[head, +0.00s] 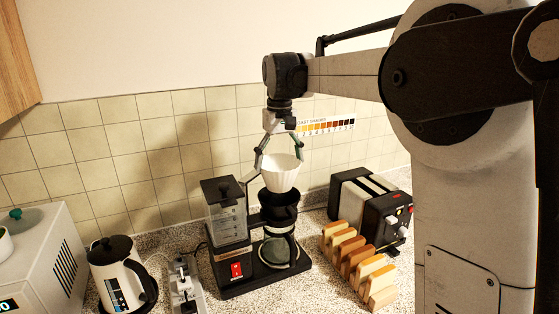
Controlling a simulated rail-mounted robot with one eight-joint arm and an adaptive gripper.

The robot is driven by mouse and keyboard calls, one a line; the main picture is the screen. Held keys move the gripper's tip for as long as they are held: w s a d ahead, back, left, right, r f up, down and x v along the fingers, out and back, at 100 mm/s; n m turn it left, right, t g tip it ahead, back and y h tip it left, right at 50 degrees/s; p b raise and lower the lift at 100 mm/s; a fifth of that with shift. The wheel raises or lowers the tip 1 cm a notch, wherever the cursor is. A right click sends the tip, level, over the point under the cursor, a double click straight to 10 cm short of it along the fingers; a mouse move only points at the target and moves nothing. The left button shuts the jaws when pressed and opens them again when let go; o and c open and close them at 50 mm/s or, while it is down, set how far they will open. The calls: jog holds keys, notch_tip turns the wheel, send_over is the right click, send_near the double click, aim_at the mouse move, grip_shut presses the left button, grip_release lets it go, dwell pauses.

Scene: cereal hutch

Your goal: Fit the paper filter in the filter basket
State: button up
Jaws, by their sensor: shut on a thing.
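The white paper filter (279,175) is a fluted cup, upright, with its wide mouth up. My gripper (279,165) points down from above and is shut on the paper filter, one finger showing on each side of it. The black filter basket (279,202) sits on the coffee maker, directly below the paper filter in this view. The filter's lower end meets or overlaps the basket's top in the picture; I cannot tell whether it is inside the basket or just above it. The inside of the basket is hidden.
The coffee maker (236,262) has a clear tank at left, close to my gripper's left finger. A toaster (350,200) and a rack of toast slices (356,262) stand at right. A white kettle (118,275) and a power strip (183,287) are at left. The tiled wall is behind.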

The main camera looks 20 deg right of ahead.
jog(key=shift+f+b, duration=1.95)
jog(key=shift+f, duration=1.6)
jog(key=shift+f, duration=0.2)
jog(key=o, duration=0.5)
jog(key=shift+r, duration=0.1)
